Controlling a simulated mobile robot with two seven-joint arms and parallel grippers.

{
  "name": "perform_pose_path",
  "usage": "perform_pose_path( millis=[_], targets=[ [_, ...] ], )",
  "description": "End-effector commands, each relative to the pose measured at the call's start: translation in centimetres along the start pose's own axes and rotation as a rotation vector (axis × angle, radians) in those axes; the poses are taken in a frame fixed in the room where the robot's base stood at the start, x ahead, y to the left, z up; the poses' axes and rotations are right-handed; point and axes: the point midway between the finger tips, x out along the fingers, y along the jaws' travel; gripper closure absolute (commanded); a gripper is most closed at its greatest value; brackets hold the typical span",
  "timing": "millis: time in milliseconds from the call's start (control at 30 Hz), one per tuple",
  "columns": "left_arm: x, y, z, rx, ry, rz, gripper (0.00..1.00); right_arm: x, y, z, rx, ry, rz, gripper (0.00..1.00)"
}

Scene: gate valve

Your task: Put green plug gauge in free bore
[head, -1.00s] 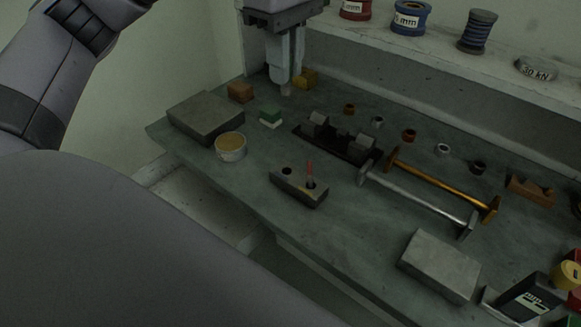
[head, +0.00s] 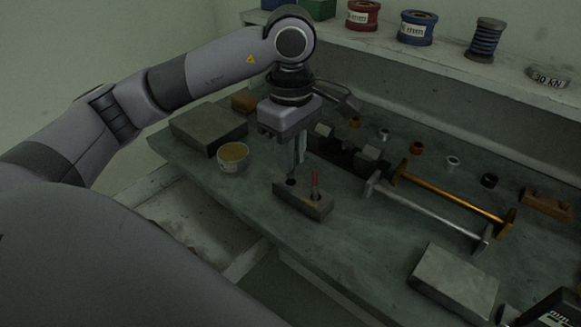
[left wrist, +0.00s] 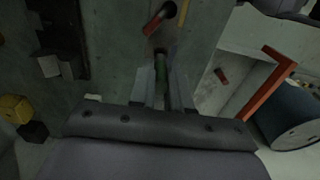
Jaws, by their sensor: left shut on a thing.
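The bore block (head: 303,198) lies on the bench, with two bores in its top. A red plug gauge (head: 315,184) stands upright in its right bore; it also shows in the left wrist view (left wrist: 158,19). The left bore (head: 290,181) shows as a dark hole. My left gripper (head: 297,160) points down just above the block's left end. In the left wrist view, it is shut on the green plug gauge (left wrist: 161,68), held between its two fingers. The gauge's lower end is close to a dark bore; I cannot tell whether it has entered. My right gripper is out of view.
A round tub (head: 232,160) and a grey plate block (head: 205,128) stand left of the bore block. A dark fixture (head: 360,157) is behind, and a silver-coloured hammer-like bar (head: 425,208) lies to the right. Bench in front of the bore block is clear.

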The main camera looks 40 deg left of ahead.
Motion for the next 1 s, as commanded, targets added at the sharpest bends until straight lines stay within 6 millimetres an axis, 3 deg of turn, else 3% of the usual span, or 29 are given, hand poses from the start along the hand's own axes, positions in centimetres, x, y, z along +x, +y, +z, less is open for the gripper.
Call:
perform_pose_path(
  millis=[233, 600, 633, 700, 1000],
  targets=[
    [3.5, -0.1, 0.0, 0.002, 0.000, -0.003, 1.00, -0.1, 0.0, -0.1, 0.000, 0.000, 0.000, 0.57],
    [4.0, 0.0, 0.0, 0.001, 0.001, -0.001, 1.00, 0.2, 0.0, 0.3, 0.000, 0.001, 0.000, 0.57],
    [3.9, 0.0, 0.0, 0.001, 0.001, -0.001, 0.76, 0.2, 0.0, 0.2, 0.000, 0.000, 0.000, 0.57],
    [3.8, -0.1, 0.0, 0.001, 0.001, -0.001, 0.57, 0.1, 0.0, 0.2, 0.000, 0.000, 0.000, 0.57],
    [3.8, 0.0, 0.0, 0.001, 0.001, -0.001, 0.57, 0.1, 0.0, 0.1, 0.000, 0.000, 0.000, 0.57]
  ],
)
